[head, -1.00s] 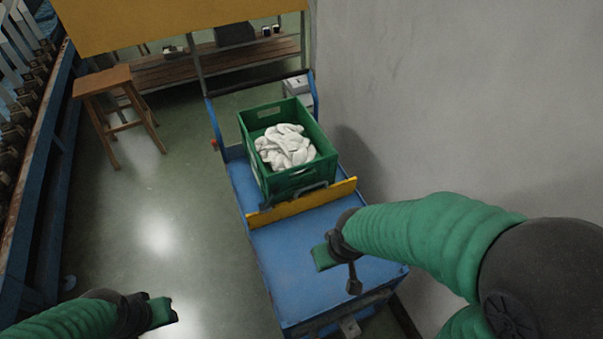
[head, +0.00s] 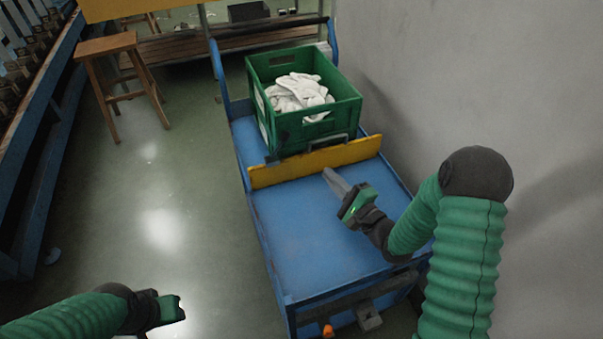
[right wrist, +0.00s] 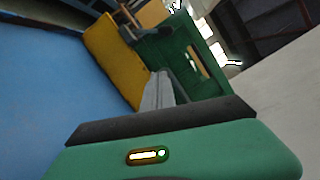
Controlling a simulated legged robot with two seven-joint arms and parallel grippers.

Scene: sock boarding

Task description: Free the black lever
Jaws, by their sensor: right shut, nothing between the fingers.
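A dark bar (head: 328,141), which looks like the black lever, lies along the near side of the green crate (head: 258,95), just behind the yellow board (head: 275,174). A dark piece (right wrist: 150,32) also shows past the yellow board in the right wrist view. I cannot tell how the bar is held. My right gripper (head: 331,178) is shut and empty over the blue cart deck (head: 300,225). Its grey fingers (right wrist: 160,92) point toward the yellow board, with the tips just short of it. My left gripper (head: 176,308) is low at the left, away from the cart; its jaws are unclear.
White cloths (head: 300,92) lie in the crate. A grey wall (head: 460,80) stands close along the cart's right side. A wooden stool (head: 105,45) and open floor (head: 160,200) are to the left. An orange knob (head: 328,330) shows at the cart's near end.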

